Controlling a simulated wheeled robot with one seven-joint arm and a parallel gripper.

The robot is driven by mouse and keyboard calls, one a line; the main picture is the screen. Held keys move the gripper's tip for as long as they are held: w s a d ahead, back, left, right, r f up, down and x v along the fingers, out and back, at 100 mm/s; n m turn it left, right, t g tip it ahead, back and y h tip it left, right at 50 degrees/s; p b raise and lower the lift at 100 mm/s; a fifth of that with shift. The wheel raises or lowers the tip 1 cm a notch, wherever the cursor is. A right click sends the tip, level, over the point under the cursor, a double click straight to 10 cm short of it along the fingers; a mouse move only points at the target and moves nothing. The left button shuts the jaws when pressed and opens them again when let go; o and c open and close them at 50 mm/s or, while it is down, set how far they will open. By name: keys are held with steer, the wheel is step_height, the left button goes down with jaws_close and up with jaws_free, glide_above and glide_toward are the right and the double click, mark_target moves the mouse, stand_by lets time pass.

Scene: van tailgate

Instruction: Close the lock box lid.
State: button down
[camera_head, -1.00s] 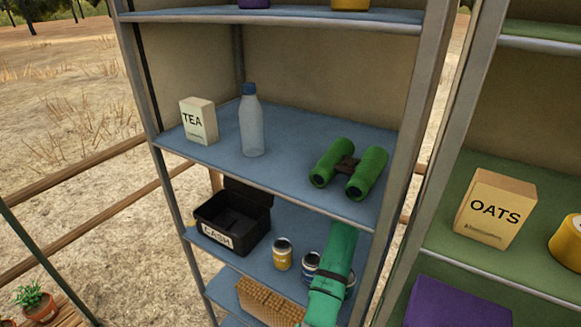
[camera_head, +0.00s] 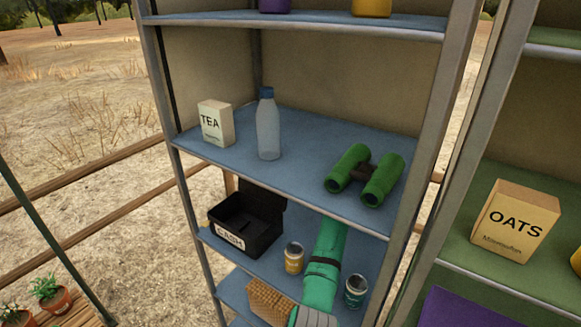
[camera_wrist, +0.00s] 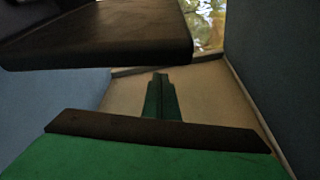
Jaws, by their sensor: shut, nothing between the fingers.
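The lock box is a black box labelled CASH (camera_head: 232,237) on the shelf below the binoculars, at its left end. Its lid (camera_head: 262,197) stands open, raised at the back, partly hidden by the shelf above. In the wrist view a dark slab (camera_wrist: 110,38), probably this lid, fills the upper left, close to my fingers. My gripper (camera_wrist: 160,78) is shut and empty, with its fingers pointing toward the beige back panel. In the head view my green arm reaches under the binocular shelf right of the box, and the fingers are hidden. Contact with the lid cannot be told.
A yellow can (camera_head: 293,258) stands between the box and my arm, and a dark green can (camera_head: 355,291) stands right of it. A woven basket (camera_head: 268,303) is lower down. The binocular shelf (camera_head: 290,180) is close above my arm. Blue surfaces flank my gripper.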

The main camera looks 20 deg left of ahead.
steer(key=shift+s+a+r, duration=0.25)
steer(key=shift+s, duration=0.45)
steer(key=shift+s+a+r, duration=0.25)
steer(key=shift+s, duration=0.4)
steer(key=shift+w, duration=0.2)
